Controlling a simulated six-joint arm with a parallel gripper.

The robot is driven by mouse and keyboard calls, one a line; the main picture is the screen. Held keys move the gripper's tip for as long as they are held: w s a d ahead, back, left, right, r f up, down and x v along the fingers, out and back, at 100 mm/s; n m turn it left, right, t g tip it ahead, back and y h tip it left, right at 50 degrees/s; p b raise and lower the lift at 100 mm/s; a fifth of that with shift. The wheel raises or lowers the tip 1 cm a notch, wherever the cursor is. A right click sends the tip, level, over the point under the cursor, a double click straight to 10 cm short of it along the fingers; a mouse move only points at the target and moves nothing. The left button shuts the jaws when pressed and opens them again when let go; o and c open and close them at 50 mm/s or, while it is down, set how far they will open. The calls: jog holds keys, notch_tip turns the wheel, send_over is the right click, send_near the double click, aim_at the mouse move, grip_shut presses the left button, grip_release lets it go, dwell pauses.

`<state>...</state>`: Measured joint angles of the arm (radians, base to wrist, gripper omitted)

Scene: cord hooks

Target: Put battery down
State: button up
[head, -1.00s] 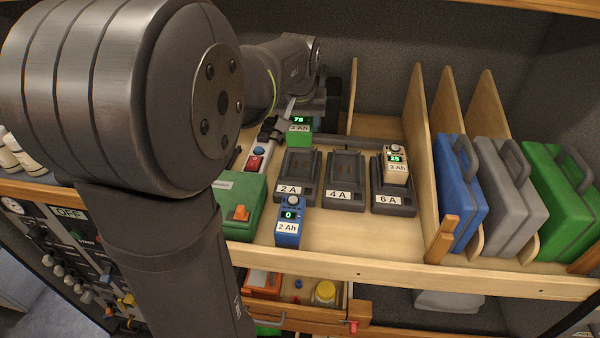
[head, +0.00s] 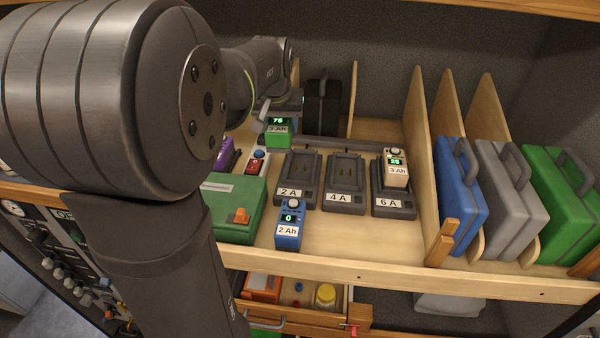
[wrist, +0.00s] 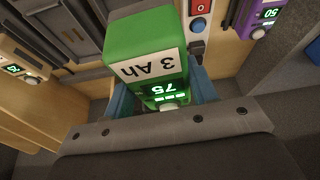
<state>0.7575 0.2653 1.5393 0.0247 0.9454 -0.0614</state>
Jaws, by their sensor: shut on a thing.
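A green battery (head: 278,133), labelled 3 Ah with a display reading 75, is held by my gripper (head: 270,115) at the back left of the shelf in the head view. The green battery (wrist: 147,50) fills the middle of the wrist view, between the blue fingers of my gripper (wrist: 163,97). The fingers are shut on it. Whether its underside touches the shelf cannot be told. The 2 A charger (head: 298,178) and the 4 A charger (head: 344,182) are empty. The 6 A charger (head: 393,201) holds a cream 3 Ah battery (head: 397,168) reading 25.
A blue 2 Ah battery (head: 289,226) reading 0 stands in front of the 2 A charger. A green box (head: 239,208), a red-switched strip (head: 257,163) and a purple battery (head: 223,153) are at left. Wooden dividers (head: 414,125) and cases (head: 461,195) stand at right.

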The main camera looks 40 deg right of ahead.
jog(key=s+d+m, duration=0.1)
jog(key=s+d, duration=0.7)
jog(key=s, duration=0.4)
jog(key=w+f, duration=0.2)
jog(key=w, duration=0.1)
jog(key=w+a+f, duration=0.1)
jog(key=w+f, duration=0.2)
jog(key=w, duration=0.1)
jog(key=w+a+f, duration=0.1)
jog(key=w+f, duration=0.1)
jog(key=w, duration=0.2)
jog(key=shift+a+f, duration=0.15)
jog(key=shift+f, duration=0.1)
jog(key=shift+w+f, duration=0.1)
jog(key=shift+f, duration=1.9)
jog(key=shift+f, duration=0.15)
jog(key=o, duration=1.3)
